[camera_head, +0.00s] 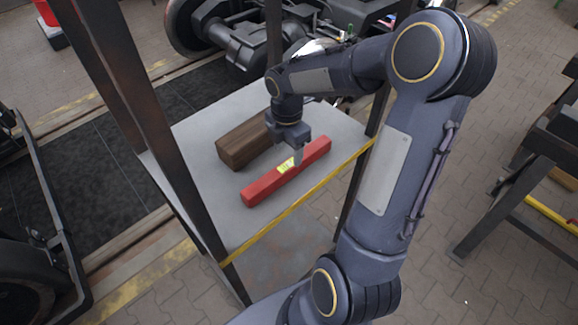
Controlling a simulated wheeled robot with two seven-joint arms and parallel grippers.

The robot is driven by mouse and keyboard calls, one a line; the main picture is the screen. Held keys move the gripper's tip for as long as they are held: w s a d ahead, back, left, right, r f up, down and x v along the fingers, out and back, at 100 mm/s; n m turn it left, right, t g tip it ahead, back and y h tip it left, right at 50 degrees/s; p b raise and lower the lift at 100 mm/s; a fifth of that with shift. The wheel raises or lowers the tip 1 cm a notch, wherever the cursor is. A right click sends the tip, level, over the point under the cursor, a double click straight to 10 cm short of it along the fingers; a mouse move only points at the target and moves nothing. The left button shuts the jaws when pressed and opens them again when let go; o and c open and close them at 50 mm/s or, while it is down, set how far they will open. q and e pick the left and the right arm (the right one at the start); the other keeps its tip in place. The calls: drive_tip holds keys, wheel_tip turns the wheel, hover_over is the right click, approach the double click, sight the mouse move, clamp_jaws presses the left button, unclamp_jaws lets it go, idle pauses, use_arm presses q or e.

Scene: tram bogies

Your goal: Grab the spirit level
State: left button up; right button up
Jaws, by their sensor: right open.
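The spirit level is a red bar (264,187) with a yellow-green vial near its middle. It lies on the grey shelf (195,137) of a metal rack, near the shelf's yellow front edge. My right gripper (297,158) points down at the level's middle, just right of the vial. Its jaws are open. My left gripper is not in view.
A brown wooden block (240,142) lies on the shelf just behind the level. Dark rack posts (160,150) rise at the shelf's corners. A dark workbench (520,165) stands at the right. Bogie parts (235,30) lie behind the rack.

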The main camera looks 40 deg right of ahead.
sight(289, 164)
drive_tip(key=f, duration=0.6)
drive_tip(key=shift+s+d+f+p, duration=0.1)
drive_tip(key=shift+s+f+p, duration=0.1)
drive_tip(key=shift+p, duration=0.2)
drive_tip(key=shift+c, duration=0.2)
drive_tip(key=shift+r, duration=0.1)
drive_tip(key=c, duration=1.2)
